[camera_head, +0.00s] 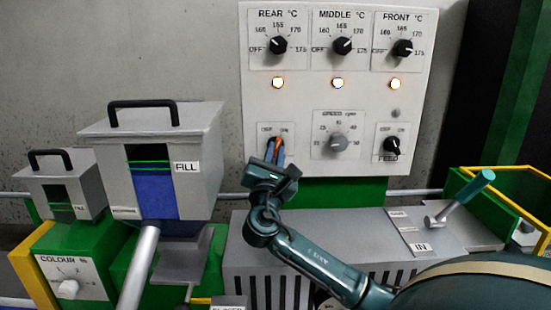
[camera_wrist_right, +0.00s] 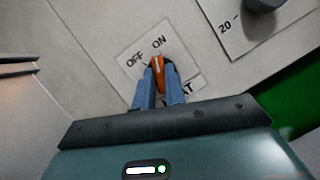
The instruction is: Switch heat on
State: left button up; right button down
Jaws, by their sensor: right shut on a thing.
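The heat switch is an orange knob (camera_wrist_right: 158,70) with a white line, on a white plate (camera_wrist_right: 134,42) marked OFF and ON; the wording below is mostly hidden, with "AT" showing. Its white line points roughly toward the ON mark. My right gripper (camera_wrist_right: 160,88) has its blue fingers closed on both sides of the knob. In the head view the right gripper (camera_head: 274,158) reaches the lower left of the white control panel (camera_head: 305,105), covering most of the switch. My left gripper is not in view.
Three temperature dials, rear (camera_head: 278,45), middle (camera_head: 342,46) and front (camera_head: 403,48), sit above glowing lamps. A speed dial (camera_head: 338,144) and feed switch (camera_head: 392,145) are to the right. A FILL hopper (camera_head: 200,145) stands left; a teal-handled lever (camera_head: 475,185) stands right.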

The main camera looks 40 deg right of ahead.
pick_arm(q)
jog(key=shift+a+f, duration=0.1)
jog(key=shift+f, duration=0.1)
pick_arm(e)
jog(key=shift+m+g+h, duration=0.3)
jog(key=shift+m+g, duration=0.2)
jog(key=shift+m, duration=0.4)
jog(key=c, duration=1.5)
grip_release()
jog(key=shift+o, duration=0.2)
pick_arm(q)
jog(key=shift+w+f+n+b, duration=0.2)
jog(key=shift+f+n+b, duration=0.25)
jog(key=shift+b, duration=0.7)
pick_arm(e)
jog(key=v, duration=1.3)
